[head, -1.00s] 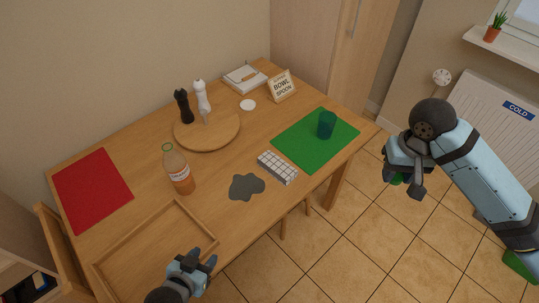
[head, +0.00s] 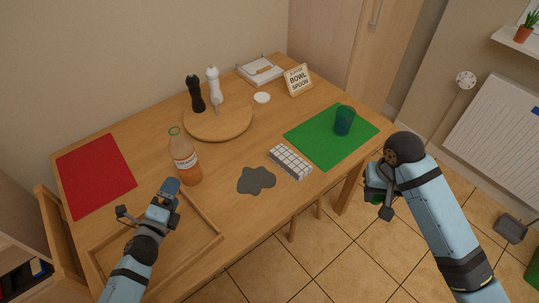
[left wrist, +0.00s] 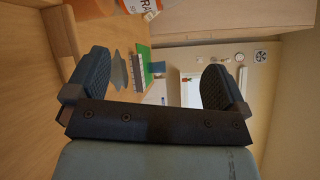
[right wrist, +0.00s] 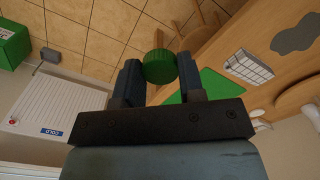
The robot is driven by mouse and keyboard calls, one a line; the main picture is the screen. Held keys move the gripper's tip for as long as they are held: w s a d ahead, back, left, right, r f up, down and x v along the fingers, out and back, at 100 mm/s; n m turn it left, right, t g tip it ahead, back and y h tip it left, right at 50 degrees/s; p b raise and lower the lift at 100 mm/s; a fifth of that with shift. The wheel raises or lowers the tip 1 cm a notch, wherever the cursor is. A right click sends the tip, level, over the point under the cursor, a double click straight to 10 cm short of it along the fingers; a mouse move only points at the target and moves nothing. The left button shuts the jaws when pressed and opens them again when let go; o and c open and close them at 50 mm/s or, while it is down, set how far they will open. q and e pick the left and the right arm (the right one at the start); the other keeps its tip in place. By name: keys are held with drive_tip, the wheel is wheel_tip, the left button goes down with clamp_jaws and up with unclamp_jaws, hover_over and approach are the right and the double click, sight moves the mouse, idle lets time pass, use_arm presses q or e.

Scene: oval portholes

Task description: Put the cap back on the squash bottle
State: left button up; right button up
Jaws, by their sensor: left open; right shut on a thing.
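The squash bottle (head: 184,158), clear with orange liquid and a white label, stands upright on the table, with a green ring at its open neck. Its label also shows at the top of the left wrist view (left wrist: 135,6). My right gripper (right wrist: 160,75) is shut on the green cap (right wrist: 159,67). In the head view, my right gripper (head: 377,187) is off the table's right front edge and mostly hides the cap (head: 377,200). My left gripper (head: 147,201) is open and empty above the wooden tray (head: 205,222), to the front left of the bottle.
A round board (head: 218,123) with a black mill (head: 196,93) and a white mill (head: 213,84) stands behind the bottle. A grey patch (head: 256,180), a tiled block (head: 290,161) and a green mat (head: 320,150) with a teal cup (head: 344,121) lie to the right. A red mat (head: 95,174) lies left.

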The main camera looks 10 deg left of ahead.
sight(178, 165)
use_arm(q)
drive_tip(key=w+a+f+m+h+b, duration=0.2)
drive_tip(key=a+m, duration=0.3)
drive_tip(key=m, duration=1.1)
drive_tip(key=shift+w+f+h+b, duration=0.3)
drive_tip(key=shift+w+f+b, duration=0.25)
drive_tip(key=shift+b, duration=0.25)
use_arm(e)
drive_tip(key=s+a+f, duration=0.1)
drive_tip(key=a+f, duration=0.2)
drive_tip(key=f, duration=0.8)
drive_tip(key=shift+a, duration=0.4)
use_arm(q)
drive_tip(key=shift+w+a, duration=0.1)
use_arm(e)
drive_tip(key=shift+s, duration=0.1)
use_arm(q)
drive_tip(key=w, duration=0.2)
drive_tip(key=w+p, duration=0.1)
drive_tip(key=w, duration=0.1)
drive_tip(key=w+d, duration=0.1)
drive_tip(key=w, duration=0.1)
drive_tip(key=shift+w, duration=0.35)
use_arm(e)
drive_tip(key=shift+r, duration=0.7)
